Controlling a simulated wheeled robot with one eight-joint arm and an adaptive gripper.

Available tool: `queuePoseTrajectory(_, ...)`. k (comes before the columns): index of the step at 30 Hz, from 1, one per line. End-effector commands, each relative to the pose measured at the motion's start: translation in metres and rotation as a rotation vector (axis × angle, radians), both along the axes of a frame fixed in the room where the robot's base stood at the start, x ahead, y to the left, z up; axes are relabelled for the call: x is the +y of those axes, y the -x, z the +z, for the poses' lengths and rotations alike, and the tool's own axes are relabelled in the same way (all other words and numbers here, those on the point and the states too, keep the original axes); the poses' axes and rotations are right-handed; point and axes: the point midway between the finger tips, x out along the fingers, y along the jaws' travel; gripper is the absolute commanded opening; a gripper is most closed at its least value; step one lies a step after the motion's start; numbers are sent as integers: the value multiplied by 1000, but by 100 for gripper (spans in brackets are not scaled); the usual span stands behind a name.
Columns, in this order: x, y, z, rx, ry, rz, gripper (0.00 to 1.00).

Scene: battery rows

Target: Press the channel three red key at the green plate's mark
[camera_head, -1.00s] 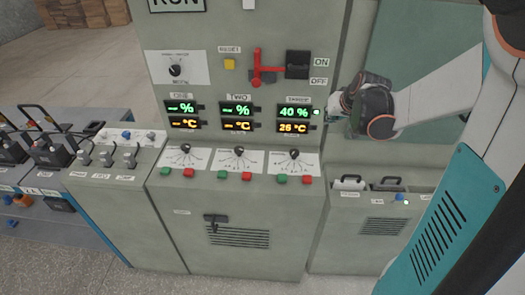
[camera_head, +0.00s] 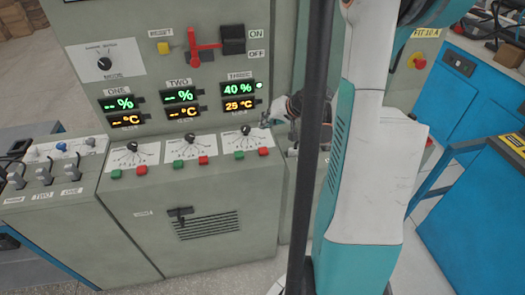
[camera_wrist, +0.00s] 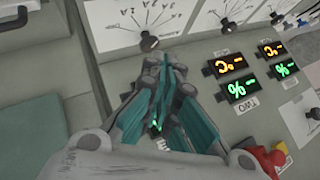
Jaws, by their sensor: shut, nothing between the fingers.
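In the head view the channel three red key (camera_head: 263,151) sits on the sloping desk, right of the channel three green key (camera_head: 239,155). Above them is a white dial plate with a black knob (camera_head: 245,130). My gripper (camera_head: 267,121) is at the upper right of this plate, above the red key and apart from it. In the wrist view my gripper (camera_wrist: 158,122) has its teal fingers together and empty, over the channel three display. The channel three knob shows there (camera_wrist: 148,42); the red key does not. I cannot make out a green plate's mark.
The channel three display (camera_head: 239,88) is lit, with a green lamp (camera_head: 259,85) beside it. A red lever (camera_head: 203,47) and yellow reset key (camera_head: 164,47) are above. A dark pole (camera_head: 311,150) stands in front of my arm. Blue cabinets (camera_head: 475,230) are at right.

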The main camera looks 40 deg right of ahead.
Motion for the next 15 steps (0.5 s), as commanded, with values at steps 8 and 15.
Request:
queuePoseTrajectory(8,0,0,-29,0,0,0,0)
queuePoseTrajectory(15,0,0,-61,0,0,0,0)
